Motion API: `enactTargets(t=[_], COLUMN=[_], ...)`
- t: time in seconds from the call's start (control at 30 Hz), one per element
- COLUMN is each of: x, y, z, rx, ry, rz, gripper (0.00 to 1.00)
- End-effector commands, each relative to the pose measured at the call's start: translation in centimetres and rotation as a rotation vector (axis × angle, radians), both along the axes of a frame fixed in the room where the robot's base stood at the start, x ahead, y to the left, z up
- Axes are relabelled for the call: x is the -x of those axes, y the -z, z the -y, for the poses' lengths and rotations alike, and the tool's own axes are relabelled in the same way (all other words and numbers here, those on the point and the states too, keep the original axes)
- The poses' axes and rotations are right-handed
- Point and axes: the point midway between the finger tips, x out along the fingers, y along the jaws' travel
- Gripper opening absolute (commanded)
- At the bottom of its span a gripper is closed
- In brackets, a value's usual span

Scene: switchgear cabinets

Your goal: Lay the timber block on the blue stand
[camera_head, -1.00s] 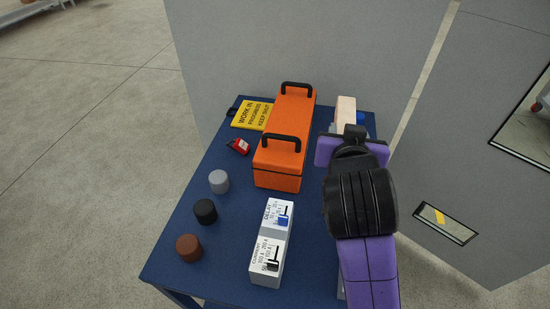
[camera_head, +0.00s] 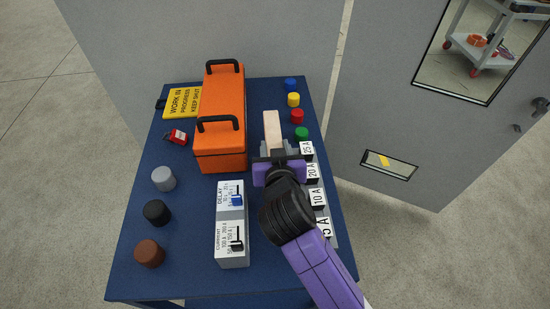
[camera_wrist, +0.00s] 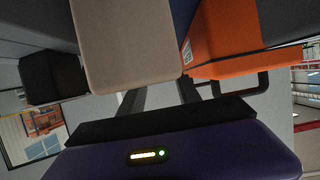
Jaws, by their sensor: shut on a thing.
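The timber block (camera_head: 272,130) is a pale, long piece, in the head view just right of the orange toolbox. My gripper (camera_head: 277,154) is shut on its near end, and the block points away from me. In the wrist view the block (camera_wrist: 125,45) fills the upper middle, between the dark fingers (camera_wrist: 160,95). The blue stand (camera_head: 190,262) is the blue table-like top under everything. The block is over its right half; I cannot tell whether it touches the surface. My gripper hides part of the stand below.
The orange toolbox (camera_head: 220,130) stands close left of the block. Coloured caps, such as the green one (camera_head: 301,133), and labelled blocks (camera_head: 311,170) line the right edge. A white switch unit (camera_head: 230,222) stands in front. Several round pieces, including a grey one (camera_head: 163,179), lie left.

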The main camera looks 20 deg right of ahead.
Motion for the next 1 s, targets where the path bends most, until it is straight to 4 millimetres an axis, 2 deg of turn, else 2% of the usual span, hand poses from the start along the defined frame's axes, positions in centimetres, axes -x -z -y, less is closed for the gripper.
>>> enactTargets(t=[0.33,0.77,0.8,0.83,0.87,1.0], x=[0.0,0.0,0.0,0.0,0.0,0.0], y=[4.0,4.7,4.9,4.8,4.7,4.7], z=[0.0,0.0,0.0,0.0,0.0,0.0], rx=[0.001,0.000,0.000,0.000,0.000,-0.001], ry=[-0.002,-0.001,-0.001,-0.001,-0.001,-0.001], rz=[0.000,0.002,0.000,0.000,0.000,-0.001], gripper=[0.00,0.00,0.42,0.48,0.49,0.49])
